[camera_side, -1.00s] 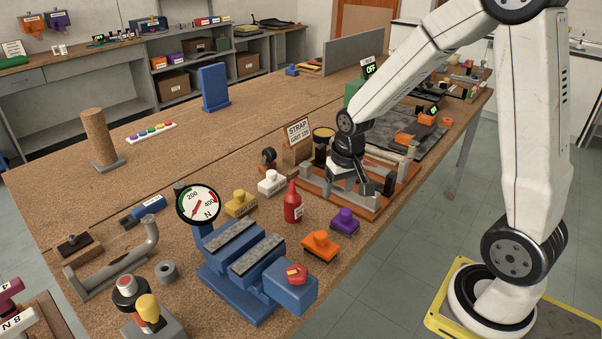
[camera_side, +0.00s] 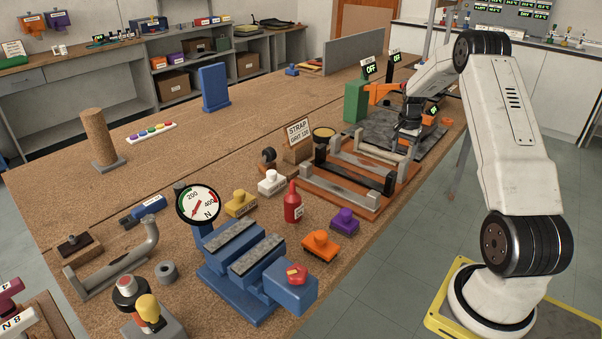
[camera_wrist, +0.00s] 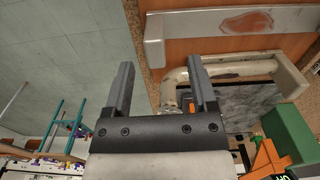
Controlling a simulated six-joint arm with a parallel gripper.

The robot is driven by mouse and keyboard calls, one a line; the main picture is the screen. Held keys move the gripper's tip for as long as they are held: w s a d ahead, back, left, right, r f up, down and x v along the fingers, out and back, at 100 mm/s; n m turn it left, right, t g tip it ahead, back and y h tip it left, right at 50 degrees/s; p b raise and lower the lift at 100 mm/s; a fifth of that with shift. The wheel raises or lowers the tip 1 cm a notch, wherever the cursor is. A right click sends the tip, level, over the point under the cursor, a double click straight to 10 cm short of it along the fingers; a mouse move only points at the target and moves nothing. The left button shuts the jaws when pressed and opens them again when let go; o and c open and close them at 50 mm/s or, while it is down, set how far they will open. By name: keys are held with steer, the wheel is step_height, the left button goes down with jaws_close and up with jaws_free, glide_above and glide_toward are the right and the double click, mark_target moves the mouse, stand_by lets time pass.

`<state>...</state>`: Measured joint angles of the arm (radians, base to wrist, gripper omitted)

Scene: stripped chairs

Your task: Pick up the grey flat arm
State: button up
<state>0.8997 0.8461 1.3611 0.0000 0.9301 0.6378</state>
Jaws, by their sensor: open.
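A pale grey flat arm (camera_wrist: 225,22) with a brownish patch lies across the top of the wrist view, on the orange-brown tray (camera_wrist: 190,48). In the side view it appears to be the grey bar (camera_side: 364,160) on the tray (camera_side: 350,203), between a black arm (camera_side: 345,172) and a cream tubular arm (camera_side: 385,145). The tubular arm also shows in the wrist view (camera_wrist: 232,69). My gripper (camera_wrist: 160,75) is open and empty, pointing down. In the side view my gripper (camera_side: 409,132) is beyond the tray, above the dark mat; its fingertips are hard to make out.
A dark grey mat (camera_side: 432,145) lies past the tray, with a green block (camera_side: 355,101) and orange clamp parts nearby. A STRAP sign (camera_side: 298,132) and a blue press (camera_side: 250,262) stand on the near side.

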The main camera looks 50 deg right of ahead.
mark_target(403, 169)
steer(key=shift+s+d+f, duration=0.15)
steer(key=shift+s+d, duration=0.2)
steer(key=shift+d, duration=0.2)
steer(key=shift+a+f, duration=0.1)
steer(key=shift+f, duration=3.8)
jaws_close()
steer(key=shift+w+r, duration=0.1)
steer(key=shift+r, duration=0.05)
